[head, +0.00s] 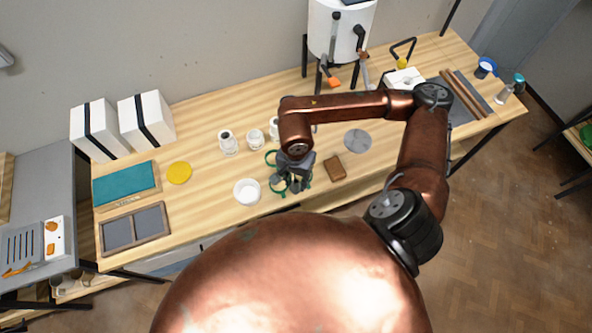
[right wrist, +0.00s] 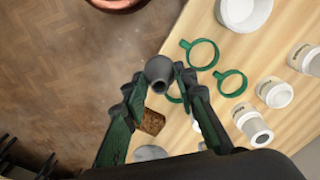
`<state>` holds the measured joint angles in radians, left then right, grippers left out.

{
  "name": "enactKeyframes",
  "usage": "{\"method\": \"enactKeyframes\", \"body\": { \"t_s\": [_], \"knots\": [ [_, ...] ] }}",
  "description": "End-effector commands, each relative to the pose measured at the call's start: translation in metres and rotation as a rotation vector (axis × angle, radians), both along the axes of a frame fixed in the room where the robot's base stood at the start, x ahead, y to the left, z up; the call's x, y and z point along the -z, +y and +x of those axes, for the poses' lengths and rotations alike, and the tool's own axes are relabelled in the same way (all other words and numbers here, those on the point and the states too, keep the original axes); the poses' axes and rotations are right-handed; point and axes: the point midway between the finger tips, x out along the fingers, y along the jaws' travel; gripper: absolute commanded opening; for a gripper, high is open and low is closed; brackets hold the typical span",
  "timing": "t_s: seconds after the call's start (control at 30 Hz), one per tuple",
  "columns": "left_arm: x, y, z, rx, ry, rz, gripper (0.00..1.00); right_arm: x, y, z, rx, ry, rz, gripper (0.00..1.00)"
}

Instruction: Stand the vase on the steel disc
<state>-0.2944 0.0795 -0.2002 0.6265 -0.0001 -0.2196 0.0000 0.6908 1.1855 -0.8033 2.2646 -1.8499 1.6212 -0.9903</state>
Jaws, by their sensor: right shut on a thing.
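My right gripper (head: 294,178) is over the front part of the wooden table, among green rings. In the right wrist view its fingers (right wrist: 160,82) are shut on a small dark grey vase (right wrist: 159,70), whose round mouth faces the camera. The vase is hard to make out in the head view, behind the gripper. Whether its base touches the table cannot be told. The steel disc (head: 357,140) lies flat on the table, right of the gripper and further back, with nothing on it. Part of a grey disc (right wrist: 150,153) shows low in the right wrist view. My left gripper is not in view.
Green rings (right wrist: 202,53) lie near the gripper. A white bowl (head: 247,193) is to its left and a brown block (head: 335,168) to its right, before the disc. Several white jars (head: 228,143) stand behind. A white tank (head: 340,30) stands at the back.

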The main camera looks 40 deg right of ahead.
Motion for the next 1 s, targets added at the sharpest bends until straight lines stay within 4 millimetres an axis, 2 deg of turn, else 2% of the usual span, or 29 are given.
{"method": "enactKeyframes", "body": {
  "t_s": [0.03, 0.2, 0.4, 0.5, 0.77, 1.0],
  "knots": [
    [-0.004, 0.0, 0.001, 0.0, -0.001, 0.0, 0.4, 0.004, -0.012, 0.007, 0.008, 0.003, -0.005, 0.09],
    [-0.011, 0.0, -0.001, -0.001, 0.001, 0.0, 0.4, 0.021, -0.04, 0.035, 0.007, 0.002, -0.003, 0.09],
    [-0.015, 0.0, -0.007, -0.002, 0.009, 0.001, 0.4, 0.058, -0.061, 0.055, 0.002, 0.002, 0.0, 0.09],
    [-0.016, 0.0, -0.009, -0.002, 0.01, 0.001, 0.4, 0.069, -0.067, 0.062, 0.001, 0.001, 0.0, 0.09],
    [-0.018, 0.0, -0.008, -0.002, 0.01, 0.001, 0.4, 0.084, -0.076, 0.07, 0.0, 0.001, -0.001, 0.09],
    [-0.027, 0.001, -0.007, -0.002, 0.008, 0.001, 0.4, 0.112, -0.075, 0.069, -0.002, 0.001, -0.001, 0.09]
  ]
}}
